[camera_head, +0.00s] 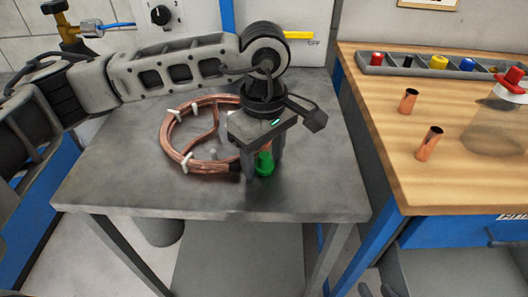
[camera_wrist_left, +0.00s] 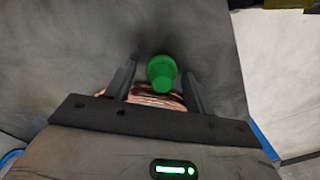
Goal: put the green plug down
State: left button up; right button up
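The green plug (camera_head: 265,163) is at the grey metal table, between the fingers of my left gripper (camera_head: 264,170). In the left wrist view, the green plug (camera_wrist_left: 162,73) shows between the two dark fingers (camera_wrist_left: 158,82), with a visible gap on each side. My left gripper is open around it and points down. Whether the plug's base touches the tabletop is hard to see. Two dark tips of my right gripper (camera_head: 379,288) show at the bottom edge of the head view, apart, with nothing seen between them.
A copper tube coil (camera_head: 172,135) with white clips lies left of and behind the left gripper. The grey table (camera_head: 120,185) is clear at the front. The wooden bench (camera_head: 385,130) at right holds copper fittings (camera_head: 429,143), a tray of coloured plugs (camera_head: 420,66) and a red-capped bottle (camera_head: 497,120).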

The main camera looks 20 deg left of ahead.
aim_at(264, 154)
pick_arm(q)
jog(key=shift+r, duration=0.2)
notch_tip(264, 154, up, 12)
dwell(0.4)
jog(key=shift+s, duration=0.1)
